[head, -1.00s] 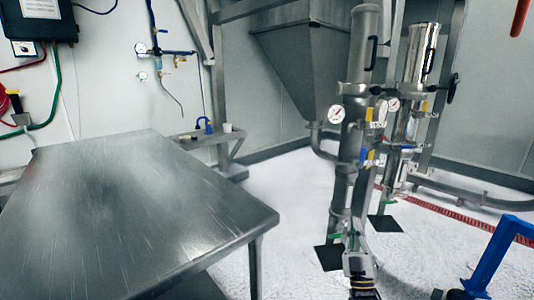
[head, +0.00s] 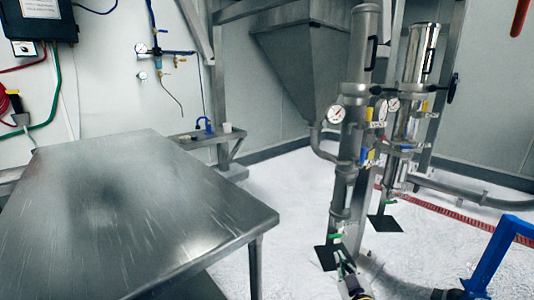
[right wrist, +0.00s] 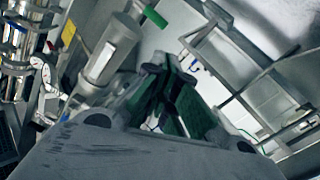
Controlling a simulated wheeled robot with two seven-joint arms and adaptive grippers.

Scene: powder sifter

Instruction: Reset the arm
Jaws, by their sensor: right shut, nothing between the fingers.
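My right gripper (head: 345,262) is low in the head view, in front of the foot of the near steel pipe column. In the right wrist view its dark fingers with green pads (right wrist: 165,90) are together and hold nothing. The near pipe column (head: 345,185) stands upright, with a pressure gauge (head: 336,114) and small valve handles. I cannot tell whether the gripper touches the column; in the wrist view a steel pipe (right wrist: 112,50) lies beyond the fingers. My left gripper is not in view.
A bare steel table (head: 140,220) fills the left. A second column (head: 410,95) and a hopper (head: 300,60) stand behind. A blue frame (head: 490,255) is at the lower right. White floor (head: 285,200) lies open between the table and the near column.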

